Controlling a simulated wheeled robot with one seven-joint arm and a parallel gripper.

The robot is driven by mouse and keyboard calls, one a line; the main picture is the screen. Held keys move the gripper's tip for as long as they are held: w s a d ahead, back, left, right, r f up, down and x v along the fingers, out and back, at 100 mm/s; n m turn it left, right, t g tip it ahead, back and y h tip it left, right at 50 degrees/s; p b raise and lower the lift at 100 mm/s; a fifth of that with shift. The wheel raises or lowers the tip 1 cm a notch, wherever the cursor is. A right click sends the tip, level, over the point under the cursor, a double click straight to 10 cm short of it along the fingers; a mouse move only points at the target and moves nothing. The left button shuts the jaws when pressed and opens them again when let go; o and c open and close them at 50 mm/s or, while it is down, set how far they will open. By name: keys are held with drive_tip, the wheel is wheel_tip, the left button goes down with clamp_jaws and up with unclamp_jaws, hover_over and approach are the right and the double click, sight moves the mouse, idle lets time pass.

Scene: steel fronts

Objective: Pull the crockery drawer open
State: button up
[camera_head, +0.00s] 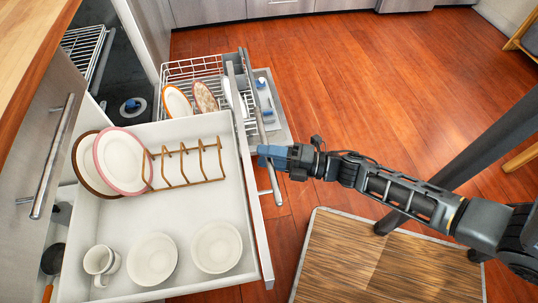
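The crockery drawer (190,208) stands pulled well out from the steel-fronted cabinet. Its white inside holds two plates (124,160) leaning in a brown rack (186,164), a mug (101,262) and two bowls (152,259). A long bar handle (275,186) runs along its front. My gripper (266,156), with blue fingers, is at the middle of this bar. The fingers cover a short piece of the bar, which shows on both sides of them. The gap between the fingers is hidden from this view.
Behind the drawer, a pulled-out wire dish rack (192,72) holds plates. A steel handle (52,155) is on a front at left. A wooden-topped piece (380,262) stands at lower right, near a dark post. The wooden floor (380,80) is clear beyond my arm.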

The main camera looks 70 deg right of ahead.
drive_tip(key=shift+s, duration=0.1)
drive_tip(key=s+d, duration=0.1)
drive_tip(key=s, duration=0.6)
drive_tip(key=shift+s+b, duration=0.3)
drive_tip(key=shift+b, duration=0.05)
